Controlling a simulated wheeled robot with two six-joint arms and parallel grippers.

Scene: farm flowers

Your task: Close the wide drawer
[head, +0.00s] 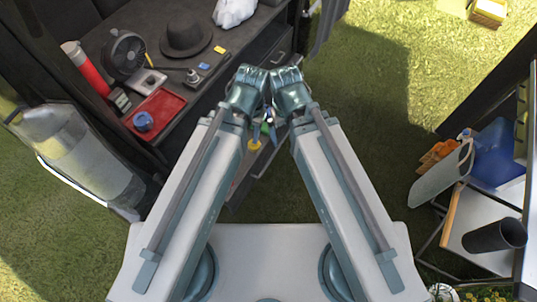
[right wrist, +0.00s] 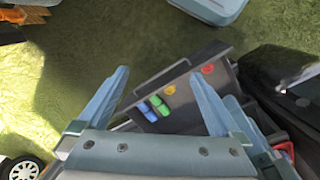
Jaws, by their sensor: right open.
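The wide drawer (right wrist: 190,115) stands pulled out in the right wrist view, with yellow, red, green and blue items in it. In the head view the drawer (head: 252,172) shows only partly, below the dark cabinet and between my arms. My right gripper (right wrist: 159,77) is open and empty, with its two fingers spread and the drawer in view between and beyond them. I cannot tell whether they touch it. In the head view my left gripper (head: 249,85) is close beside my right gripper (head: 290,88). The left fingers are hidden, so their opening cannot be told.
The dark worktop (head: 225,70) at the left holds a black hat (head: 186,36), a fan (head: 124,50) and a red tray (head: 154,108). A clear bin (head: 75,150) stands at the lower left. A shelf with a blue container (head: 495,150) is at the right. Grass between is open.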

